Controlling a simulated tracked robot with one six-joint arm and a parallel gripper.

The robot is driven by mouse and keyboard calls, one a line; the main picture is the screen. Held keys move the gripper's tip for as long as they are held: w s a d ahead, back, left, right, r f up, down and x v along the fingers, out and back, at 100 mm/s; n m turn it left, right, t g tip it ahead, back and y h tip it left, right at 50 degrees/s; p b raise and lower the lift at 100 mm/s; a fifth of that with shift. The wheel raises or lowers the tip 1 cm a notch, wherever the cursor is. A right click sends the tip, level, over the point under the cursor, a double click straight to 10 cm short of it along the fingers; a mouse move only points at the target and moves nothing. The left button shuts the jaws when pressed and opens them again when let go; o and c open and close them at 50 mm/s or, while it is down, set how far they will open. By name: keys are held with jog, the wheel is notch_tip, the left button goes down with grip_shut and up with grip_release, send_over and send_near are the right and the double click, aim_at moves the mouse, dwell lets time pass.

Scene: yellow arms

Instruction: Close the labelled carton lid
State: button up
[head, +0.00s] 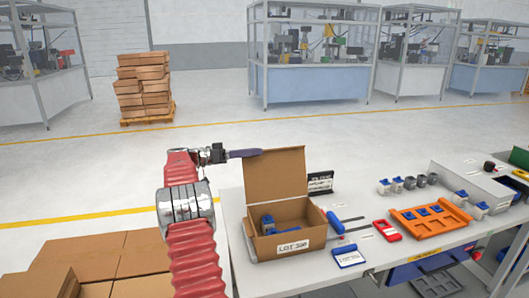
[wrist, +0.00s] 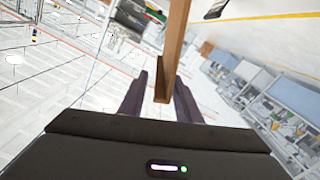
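The cardboard carton (head: 290,245) stands on the white table, with a "LOT 309" label (head: 294,247) on its front. Its lid (head: 276,176) is open and stands about upright at the back. Blue parts (head: 268,222) lie inside. My gripper (head: 246,153) is at the lid's upper left corner, its dark purple fingers overlapping the top edge in the head view. In the wrist view, the lid (wrist: 174,50) shows edge-on between the two fingers of my gripper (wrist: 162,88). The fingers are apart, with a gap on the left; contact on the right is unclear.
Right of the carton lie a blue-handled tool (head: 335,222), a blue-edged card (head: 348,256), a red device (head: 387,230) and an orange tray (head: 430,219). A black sign (head: 320,182) stands behind the carton. Brown boxes (head: 95,255) fill the lower left.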

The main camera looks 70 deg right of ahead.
aim_at(265, 151)
jog(key=shift+x, duration=2.4)
jog(key=shift+c, duration=0.5)
jog(key=shift+a, duration=0.1)
grip_shut()
